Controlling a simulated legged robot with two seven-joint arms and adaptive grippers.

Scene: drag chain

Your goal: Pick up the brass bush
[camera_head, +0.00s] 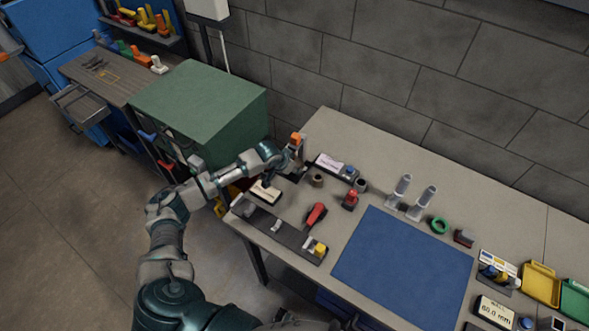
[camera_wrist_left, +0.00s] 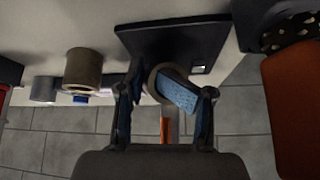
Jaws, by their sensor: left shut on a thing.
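My left gripper (camera_head: 297,166) is at the far left end of the bench, small and partly hidden by its own wrist in the head view. In the left wrist view the gripper (camera_wrist_left: 165,100) is shut on a dull tan ring, which looks like the brass bush (camera_wrist_left: 152,80). A blue finger pad covers much of the ring. Behind the ring is a black plate (camera_wrist_left: 150,38) with a small square opening; I cannot tell if they touch. A separate tan-brown cylinder (camera_wrist_left: 83,68) stands on the bench, also in the head view (camera_head: 317,181). My right gripper is not in view.
A dark grey cylinder (camera_head: 361,185), a red-topped piece (camera_head: 350,200) and a red tool (camera_head: 315,215) are nearby on the bench. An orange-topped thing (camera_head: 295,140) is beside the gripper. The blue mat (camera_head: 400,265) is clear. A green cabinet (camera_head: 200,100) stands left.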

